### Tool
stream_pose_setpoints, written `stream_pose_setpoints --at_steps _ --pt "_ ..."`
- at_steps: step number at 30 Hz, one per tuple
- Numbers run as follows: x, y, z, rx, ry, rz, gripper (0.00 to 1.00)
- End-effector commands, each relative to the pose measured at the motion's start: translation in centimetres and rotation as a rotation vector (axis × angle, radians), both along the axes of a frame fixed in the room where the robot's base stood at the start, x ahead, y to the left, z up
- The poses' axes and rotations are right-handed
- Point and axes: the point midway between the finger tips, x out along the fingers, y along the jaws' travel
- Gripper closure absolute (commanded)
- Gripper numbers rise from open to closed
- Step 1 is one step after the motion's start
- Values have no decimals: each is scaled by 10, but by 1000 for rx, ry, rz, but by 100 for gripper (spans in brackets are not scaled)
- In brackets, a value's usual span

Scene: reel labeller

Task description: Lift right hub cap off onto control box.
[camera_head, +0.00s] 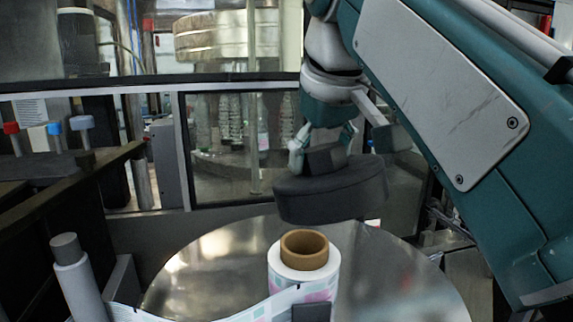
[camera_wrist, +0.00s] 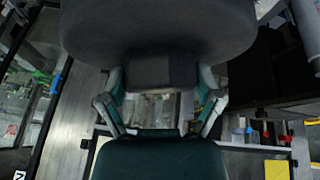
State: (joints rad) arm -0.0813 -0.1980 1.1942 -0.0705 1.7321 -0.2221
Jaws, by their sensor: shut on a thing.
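The hub cap (camera_head: 335,192) is a thick dark grey disc with a block-shaped knob (camera_head: 322,160) on top. My gripper (camera_head: 322,148) is shut on the knob and holds the cap in the air, slightly tilted, above and behind the label reel. In the wrist view the cap (camera_wrist: 158,30) fills the top, with the knob (camera_wrist: 162,71) between my two fingertips. The label reel (camera_head: 303,270) stands on a round metal plate (camera_head: 205,270), and its brown core (camera_head: 304,250) is open at the top. I cannot make out the control box for certain.
A grey roller post (camera_head: 75,275) stands at the lower left, with the label web (camera_head: 250,312) running from the reel toward it. A dark ledge with red and blue knobs (camera_head: 83,130) is at the left. A framed window (camera_head: 235,140) stands behind.

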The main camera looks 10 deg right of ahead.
Motion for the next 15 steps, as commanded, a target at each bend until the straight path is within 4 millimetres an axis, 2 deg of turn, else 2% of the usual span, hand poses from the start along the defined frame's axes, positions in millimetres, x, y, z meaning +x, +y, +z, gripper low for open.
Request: stream_pose_setpoints --at_steps 15 --pt "0 0 27 0 -2 0 74"
